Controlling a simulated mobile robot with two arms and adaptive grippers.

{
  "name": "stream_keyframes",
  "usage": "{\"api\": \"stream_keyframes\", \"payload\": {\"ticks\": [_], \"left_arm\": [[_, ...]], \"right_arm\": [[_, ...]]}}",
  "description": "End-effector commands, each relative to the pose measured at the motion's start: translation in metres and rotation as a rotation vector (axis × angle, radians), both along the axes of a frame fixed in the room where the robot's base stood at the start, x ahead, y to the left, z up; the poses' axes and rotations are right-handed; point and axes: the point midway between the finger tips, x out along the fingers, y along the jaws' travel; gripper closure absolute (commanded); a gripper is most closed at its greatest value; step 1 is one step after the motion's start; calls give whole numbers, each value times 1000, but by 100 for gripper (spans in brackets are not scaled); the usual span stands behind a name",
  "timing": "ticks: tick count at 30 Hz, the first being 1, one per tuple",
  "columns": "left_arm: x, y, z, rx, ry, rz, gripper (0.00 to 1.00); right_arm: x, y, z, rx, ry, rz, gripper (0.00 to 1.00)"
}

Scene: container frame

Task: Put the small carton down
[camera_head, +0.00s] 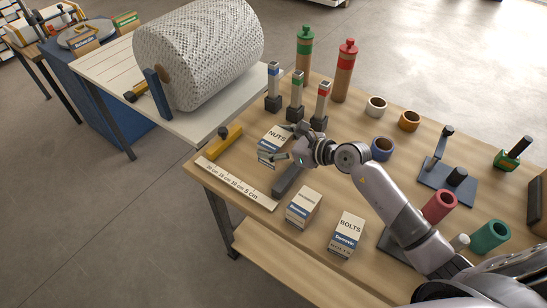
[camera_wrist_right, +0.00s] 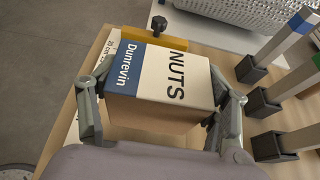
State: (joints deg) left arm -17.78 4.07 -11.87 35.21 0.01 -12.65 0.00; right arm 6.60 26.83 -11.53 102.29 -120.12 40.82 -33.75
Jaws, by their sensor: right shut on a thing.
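The small carton marked NUTS (camera_head: 276,134), white on top with a blue Dunrevin band, is between the fingers of my right gripper (camera_head: 274,144). The wrist view shows the carton (camera_wrist_right: 165,75) close up, with a finger on each side of it and a plain brown face towards me. The gripper is shut on it. The carton is over the left part of the wooden table (camera_head: 228,172), behind the ruler strip. I cannot tell whether its base touches the table. My left gripper is not in view.
A carton (camera_head: 303,206) and a BOLTS carton (camera_head: 347,234) stand near the front edge. A ruler strip (camera_head: 236,184) and yellow block (camera_head: 222,143) lie left. Several upright stamps (camera_head: 297,97) stand behind.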

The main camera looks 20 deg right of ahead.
Motion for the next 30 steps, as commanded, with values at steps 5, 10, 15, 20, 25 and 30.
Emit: {"api": "stream_keyframes", "payload": {"ticks": [5, 10, 15, 20, 25, 30], "left_arm": [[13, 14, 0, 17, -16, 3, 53], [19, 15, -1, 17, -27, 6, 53], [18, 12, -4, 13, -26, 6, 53], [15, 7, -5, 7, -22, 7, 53], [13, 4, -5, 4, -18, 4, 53], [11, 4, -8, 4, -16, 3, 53]], "right_arm": [[1, 0, -25, 3, -2, 0, 69], [0, 0, -40, 3, 0, -1, 69], [1, 0, -66, 4, -1, -1, 69], [1, 0, -72, 1, -4, -1, 69], [1, 0, -71, 1, -4, -1, 69], [0, 0, -76, 0, -2, 0, 28]]}}
